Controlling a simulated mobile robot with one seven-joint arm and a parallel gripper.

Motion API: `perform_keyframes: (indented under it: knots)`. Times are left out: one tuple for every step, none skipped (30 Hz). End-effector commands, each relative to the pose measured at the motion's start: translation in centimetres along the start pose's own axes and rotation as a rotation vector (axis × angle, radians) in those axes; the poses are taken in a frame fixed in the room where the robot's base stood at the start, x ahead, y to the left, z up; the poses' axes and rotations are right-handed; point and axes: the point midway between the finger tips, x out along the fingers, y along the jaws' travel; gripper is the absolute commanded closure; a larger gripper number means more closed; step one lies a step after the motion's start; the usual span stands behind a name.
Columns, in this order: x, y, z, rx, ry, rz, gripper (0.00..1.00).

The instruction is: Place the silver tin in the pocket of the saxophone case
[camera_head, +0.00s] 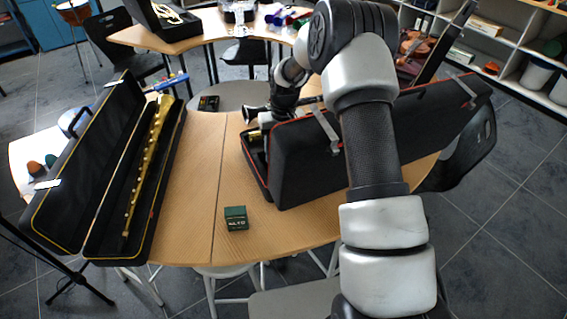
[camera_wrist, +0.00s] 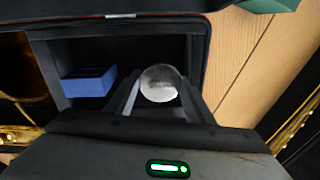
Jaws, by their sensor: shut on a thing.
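The silver tin (camera_wrist: 160,83) is round and shiny, held between the fingertips of my gripper (camera_wrist: 158,88) in the wrist view. My gripper is shut on it. Behind the tin in that view is a dark pocket (camera_wrist: 130,45) of the black, red-trimmed case (camera_wrist: 205,60); I cannot tell whether the tin is above it or inside it. A blue block (camera_wrist: 88,82) sits in the pocket's left part. Golden instrument parts show at the left edge. In the head view the case (camera_head: 310,165) stands open, its lid hiding most of its inside; the tin is not visible there.
A green box (camera_head: 236,217) stands on the wooden table (camera_head: 195,225), left of the red-trimmed case. A long open case (camera_head: 95,245) with a golden instrument (camera_head: 142,165) lies at the left. The raised lid stands close to my arm.

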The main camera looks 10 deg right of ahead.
Motion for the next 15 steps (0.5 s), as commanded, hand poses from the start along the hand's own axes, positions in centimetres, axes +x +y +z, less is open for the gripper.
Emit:
perform_keyframes:
  knots:
    - [0.5,0.0,0.0,0.000,0.000,0.000,0.75]
    - [0.6,0.1,0.0,0.001,0.000,0.000,0.75]
    - [0.9,0.1,0.0,0.001,0.000,0.000,0.75]
    - [1.1,0.1,0.0,0.001,0.000,0.000,0.75]
    - [1.4,0.1,0.0,0.001,-0.001,0.000,0.75]
    - [1.8,0.1,0.0,0.001,-0.001,0.000,0.75]
    - [2.2,0.2,0.0,0.001,-0.001,0.000,0.75]
    - [2.7,0.2,0.0,0.001,-0.001,-0.001,0.75]
    - [3.4,0.2,0.1,0.000,-0.002,0.000,0.75]
    - [3.8,0.3,0.0,0.000,-0.002,0.000,0.75]
    - [4.1,0.3,0.0,0.000,-0.001,0.000,0.75]
    - [4.4,0.3,0.0,0.000,0.000,0.000,0.75]
    - [4.5,0.3,0.0,0.000,0.001,0.000,0.75]
    - [4.5,0.3,-0.1,0.000,0.002,0.001,0.75]
    - [4.4,0.3,-0.1,0.000,0.002,0.001,0.75]
